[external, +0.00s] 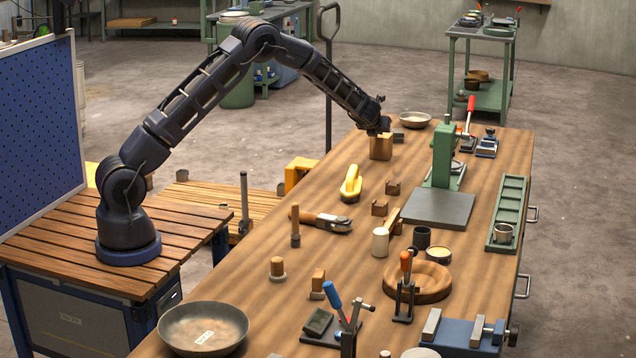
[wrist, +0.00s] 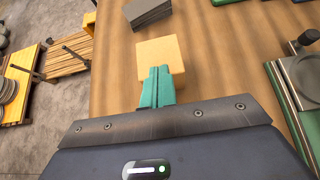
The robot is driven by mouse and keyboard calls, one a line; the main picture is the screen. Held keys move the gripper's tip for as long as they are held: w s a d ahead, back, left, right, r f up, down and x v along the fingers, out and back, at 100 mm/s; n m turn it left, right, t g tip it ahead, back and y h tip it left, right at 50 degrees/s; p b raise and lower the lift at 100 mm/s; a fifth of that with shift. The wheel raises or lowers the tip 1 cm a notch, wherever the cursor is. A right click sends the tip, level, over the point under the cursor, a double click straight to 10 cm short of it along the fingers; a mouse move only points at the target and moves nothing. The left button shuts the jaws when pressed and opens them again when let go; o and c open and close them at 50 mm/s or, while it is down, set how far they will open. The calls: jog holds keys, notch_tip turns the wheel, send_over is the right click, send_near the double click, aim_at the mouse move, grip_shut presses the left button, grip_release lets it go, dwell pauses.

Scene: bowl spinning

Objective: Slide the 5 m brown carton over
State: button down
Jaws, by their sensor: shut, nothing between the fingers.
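The brown carton (external: 381,148) is a small plain block standing upright on the wooden workbench, toward its far end. In the wrist view the carton (wrist: 172,46) shows as a light tan square just beyond my fingertips. My gripper (external: 380,129) is at the top of the carton, reached from the left by my long dark arm. In the wrist view my gripper (wrist: 156,76) has its green fingers pressed together with nothing between them. The fingertips overlap the carton's near edge in that view; I cannot tell whether they touch it.
A dark grey block (wrist: 148,11) lies beyond the carton. A shallow bowl (external: 415,120) stands near the far end. A green press (external: 444,155) with a grey plate (external: 438,208) is to the right. Bare wood surrounds the carton's near side.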

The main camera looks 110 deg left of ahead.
aim_at(381, 136)
jog(key=a, duration=0.4)
jog(key=shift+a+f, duration=0.15)
jog(key=shift+f, duration=0.7)
jog(key=shift+f, duration=0.1)
